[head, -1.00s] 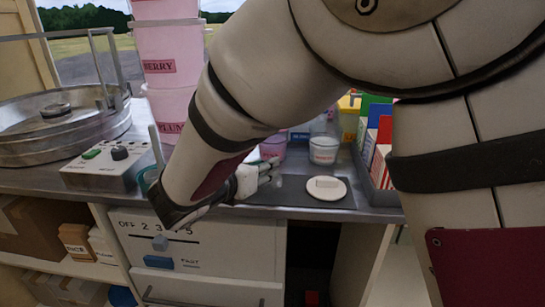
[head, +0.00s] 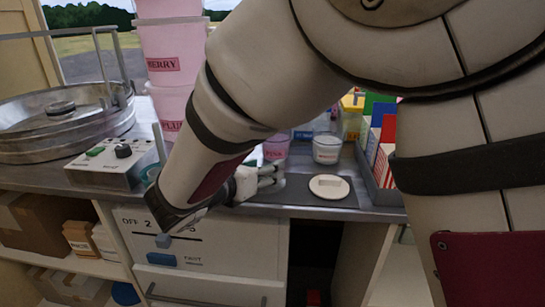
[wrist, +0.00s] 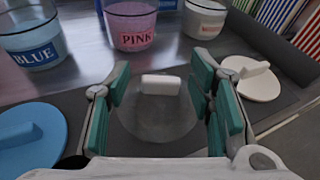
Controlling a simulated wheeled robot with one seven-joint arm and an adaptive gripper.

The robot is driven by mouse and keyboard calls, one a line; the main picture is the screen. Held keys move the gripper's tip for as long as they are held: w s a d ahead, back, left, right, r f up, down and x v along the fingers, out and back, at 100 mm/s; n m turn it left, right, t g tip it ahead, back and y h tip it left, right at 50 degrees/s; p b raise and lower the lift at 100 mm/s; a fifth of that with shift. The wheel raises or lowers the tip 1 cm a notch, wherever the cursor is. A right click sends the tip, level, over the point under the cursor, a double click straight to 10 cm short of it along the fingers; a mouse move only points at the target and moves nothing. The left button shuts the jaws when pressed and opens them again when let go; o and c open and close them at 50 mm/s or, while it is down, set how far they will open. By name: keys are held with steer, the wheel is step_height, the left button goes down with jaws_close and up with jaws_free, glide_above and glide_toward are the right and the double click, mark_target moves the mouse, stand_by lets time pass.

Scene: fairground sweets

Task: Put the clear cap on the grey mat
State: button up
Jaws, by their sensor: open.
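The clear cap (wrist: 158,118) is a see-through disc with a whitish bar handle. In the wrist view it lies between the fingers of my gripper (wrist: 163,95), over the dark grey mat (wrist: 285,108). The teal-padded fingers stand apart on both sides of the handle, with gaps. I cannot tell whether the cap's underside touches the mat. In the head view my gripper (head: 270,178) is low over the left part of the mat (head: 300,193), and the clear cap cannot be made out there.
A white cap (wrist: 250,80) lies on the mat to the right, a blue cap (wrist: 28,138) to the left. Behind stand a blue tub (wrist: 32,35), a pink tub (wrist: 130,25) and a white-labelled tub (wrist: 205,18). A tray of striped boxes (head: 380,180) borders the right.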

steer(key=p+v, duration=0.2)
steer(key=v, duration=0.8)
steer(key=s+d+r+m+g+h, duration=0.1)
steer(key=s+d+r+m+g, duration=0.15)
steer(key=d+m, duration=0.45)
steer(key=s+d+r+m+g+h, duration=0.1)
steer(key=s+d+m+g, duration=0.25)
steer(key=d, duration=0.75)
steer(key=s+d+r+m+g+h, duration=0.1)
steer(key=s+d+m+g, duration=0.3)
steer(key=d, duration=0.5)
steer(key=s+d+f+m+g+y, duration=0.1)
steer(key=s+d+m+g+y, duration=0.2)
steer(key=s+d+m, duration=0.5)
steer(key=s+a+f+m+y, duration=0.3)
steer(key=s+a+m+y, duration=0.2)
steer(key=s+m, duration=0.4)
steer(key=shift+s+a+y, duration=0.15)
steer(key=shift+s+y, duration=0.55)
steer(key=shift+s, duration=0.05)
steer(key=shift+m, duration=0.25)
